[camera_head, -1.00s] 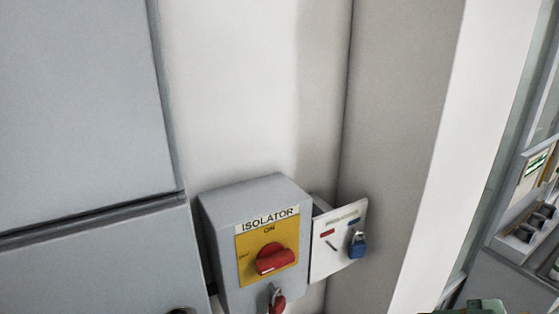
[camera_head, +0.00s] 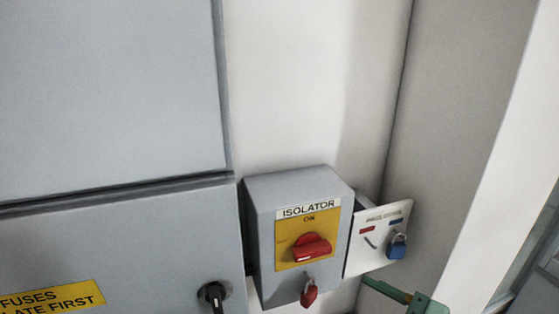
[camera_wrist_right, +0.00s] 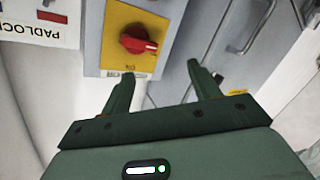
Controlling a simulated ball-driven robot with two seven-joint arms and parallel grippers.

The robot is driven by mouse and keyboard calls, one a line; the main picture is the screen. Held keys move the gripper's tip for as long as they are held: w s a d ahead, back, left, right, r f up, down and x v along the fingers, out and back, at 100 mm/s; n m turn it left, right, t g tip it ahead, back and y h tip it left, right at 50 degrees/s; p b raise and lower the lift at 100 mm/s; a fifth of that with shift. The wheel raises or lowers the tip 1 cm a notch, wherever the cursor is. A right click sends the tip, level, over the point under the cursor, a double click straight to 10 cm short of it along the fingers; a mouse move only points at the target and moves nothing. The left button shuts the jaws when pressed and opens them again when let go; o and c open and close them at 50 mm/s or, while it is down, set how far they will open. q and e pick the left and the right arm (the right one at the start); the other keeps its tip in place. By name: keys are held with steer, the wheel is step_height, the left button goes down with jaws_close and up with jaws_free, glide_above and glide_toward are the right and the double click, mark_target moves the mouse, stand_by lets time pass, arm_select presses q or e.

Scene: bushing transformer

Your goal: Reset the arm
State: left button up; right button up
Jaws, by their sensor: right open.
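My right gripper (camera_wrist_right: 162,78) is open in the right wrist view, with its two green fingers apart and nothing between them. Beyond its fingertips is the isolator box with a yellow plate (camera_wrist_right: 118,50) and a red rotary switch (camera_wrist_right: 138,42). In the head view, green parts of my right gripper (camera_head: 410,298) show at the bottom, below the padlock board. The grey isolator box (camera_head: 262,235) carries the red switch (camera_head: 312,247) on its yellow plate, and a red padlock (camera_head: 309,293) hangs below. My left gripper is not in view.
A white padlock board (camera_head: 357,256) with a blue padlock (camera_head: 397,246) stands right of the isolator. A large grey cabinet (camera_head: 110,90) with a black handle (camera_head: 214,295) fills the left. White wall (camera_head: 290,80) lies above the isolator.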

steer(key=w+d+f+m+t+h, duration=0.35)
steer(key=m+h, duration=0.25)
steer(key=h, duration=0.3)
steer(key=s+d+f+m+g+h, duration=0.2)
steer(key=s+d+f+g+h, duration=0.55)
steer(key=s+d+f, duration=0.4)
steer(key=s+a+f+g+y+b, duration=0.25)
steer(key=f+b, duration=0.55)
steer(key=f, duration=1.4)
steer(key=s+a+f+g+y+b, duration=0.2)
steer(key=f+b, duration=0.6)
steer(key=f, duration=1.4)
steer(key=s+f+m+g+b, duration=0.1)
steer(key=s+f+b, duration=0.5)
steer(key=f, duration=0.8)
steer(key=s+f+m+g+y+b, duration=0.1)
steer(key=s+f+m+b, duration=0.1)
steer(key=s+f+b, duration=0.5)
steer(key=s+f, duration=0.6)
steer(key=f, duration=0.1)
steer(key=shift+s+a+f+g, duration=0.15)
steer(key=shift+s+f+g, duration=0.15)
steer(key=shift+f+g, duration=0.05)
